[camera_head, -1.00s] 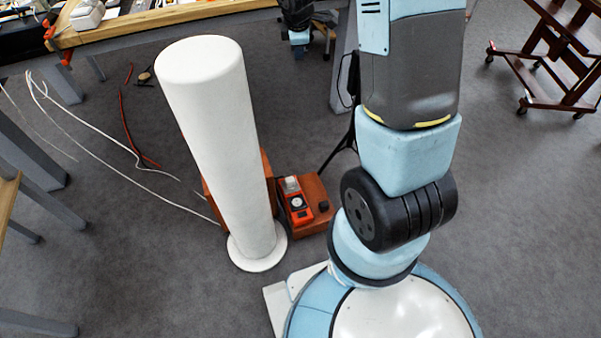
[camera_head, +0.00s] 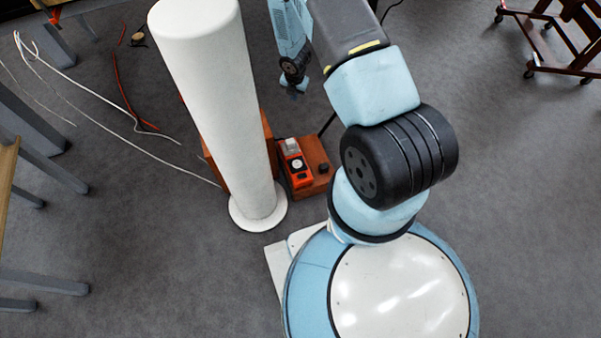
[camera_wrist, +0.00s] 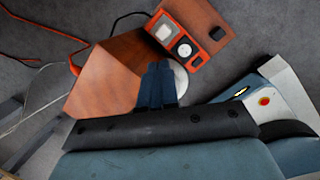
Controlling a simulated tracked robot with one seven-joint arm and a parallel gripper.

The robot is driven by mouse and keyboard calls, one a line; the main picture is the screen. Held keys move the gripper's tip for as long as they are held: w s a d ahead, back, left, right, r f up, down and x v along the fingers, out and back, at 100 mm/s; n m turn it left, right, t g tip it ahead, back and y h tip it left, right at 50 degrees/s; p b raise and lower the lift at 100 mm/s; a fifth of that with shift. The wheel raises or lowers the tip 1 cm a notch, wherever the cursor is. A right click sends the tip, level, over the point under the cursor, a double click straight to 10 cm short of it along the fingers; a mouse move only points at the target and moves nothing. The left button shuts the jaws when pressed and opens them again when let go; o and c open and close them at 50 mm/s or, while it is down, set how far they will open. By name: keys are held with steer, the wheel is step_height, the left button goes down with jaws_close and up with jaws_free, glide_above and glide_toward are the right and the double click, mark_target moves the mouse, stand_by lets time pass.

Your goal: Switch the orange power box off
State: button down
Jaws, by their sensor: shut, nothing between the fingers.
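The orange power box (camera_head: 295,163) sits low beside the white column, against a brown wooden block, in the head view. In the wrist view the orange power box (camera_wrist: 181,44) is near the top centre, with a pale square part, a round white dial and a dark square part on its face. My gripper (camera_wrist: 157,68) is shut and empty, pointing toward the wooden pieces, below and left of the box in that view. In the head view my gripper (camera_head: 298,92) hangs above and beyond the box, apart from it. The switch position cannot be told.
A tall white column (camera_head: 215,100) on a round base stands just left of the box. A wooden block (camera_wrist: 105,78) is close to my fingers. White and red cables (camera_head: 125,85) lie on the floor at left. A wooden cart (camera_head: 555,40) stands far right.

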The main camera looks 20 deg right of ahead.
steer(key=s+f+n+g+y, duration=0.1)
steer(key=s+f+n, duration=0.45)
steer(key=f, duration=0.85)
steer(key=n+g, duration=0.1)
steer(key=n, duration=0.1)
glide_toward(300, 176)
steer(key=shift+y, duration=0.4)
steer(key=f, duration=0.7)
steer(key=shift+w+a, duration=0.1)
steer(key=shift+w, duration=0.1)
